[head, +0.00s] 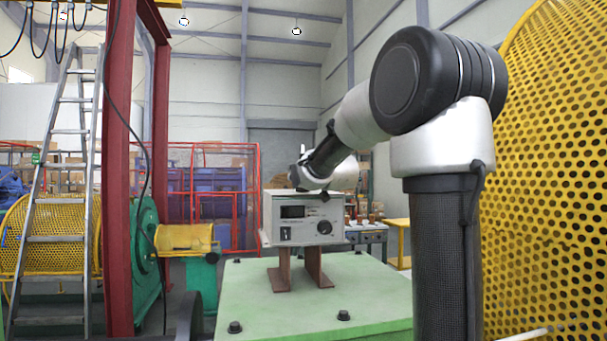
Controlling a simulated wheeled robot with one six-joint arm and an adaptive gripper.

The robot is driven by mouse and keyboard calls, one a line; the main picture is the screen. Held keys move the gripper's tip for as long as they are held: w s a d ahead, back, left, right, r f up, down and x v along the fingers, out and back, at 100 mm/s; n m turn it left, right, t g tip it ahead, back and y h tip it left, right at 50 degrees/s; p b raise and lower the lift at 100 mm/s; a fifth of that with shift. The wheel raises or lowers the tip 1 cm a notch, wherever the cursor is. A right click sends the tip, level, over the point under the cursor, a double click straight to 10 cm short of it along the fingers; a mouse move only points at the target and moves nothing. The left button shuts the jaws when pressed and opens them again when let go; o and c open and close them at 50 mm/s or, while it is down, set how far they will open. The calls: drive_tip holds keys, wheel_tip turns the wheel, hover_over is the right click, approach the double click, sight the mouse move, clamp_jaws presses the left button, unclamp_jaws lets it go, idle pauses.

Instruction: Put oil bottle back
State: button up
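No oil bottle can be made out in the head view. My arm rises at the right and reaches forward and left, its wrist end just above and behind the top of a grey control box (302,220). My gripper cannot be made out; the wrist links and the box hide what lies beyond them.
The box stands on brown supports (283,270) on a green bolted machine top (310,305). A yellow perforated guard (555,170) closes the right side. A red column (118,150) and ladder (60,190) stand left. A bench (365,238) with small items is behind.

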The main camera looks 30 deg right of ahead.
drive_tip(key=shift+s+r, duration=0.1)
drive_tip(key=shift+s, duration=0.05)
drive_tip(key=s+a, duration=0.2)
drive_tip(key=s, duration=1)
drive_tip(key=s+a+f+g+y, duration=0.1)
drive_tip(key=s+f+g, duration=0.3)
drive_tip(key=s+f, duration=0.5)
drive_tip(key=s+a+f+n+g+y, duration=0.1)
drive_tip(key=s+a+f+g, duration=0.3)
drive_tip(key=s+f, duration=0.5)
drive_tip(key=s+a+f+g, duration=0.3)
drive_tip(key=s+f+g, duration=0.2)
drive_tip(key=s+f, duration=0.4)
drive_tip(key=shift+s+n+g+y, duration=0.3)
drive_tip(key=shift+s+n+y, duration=0.1)
drive_tip(key=shift+s, duration=0.2)
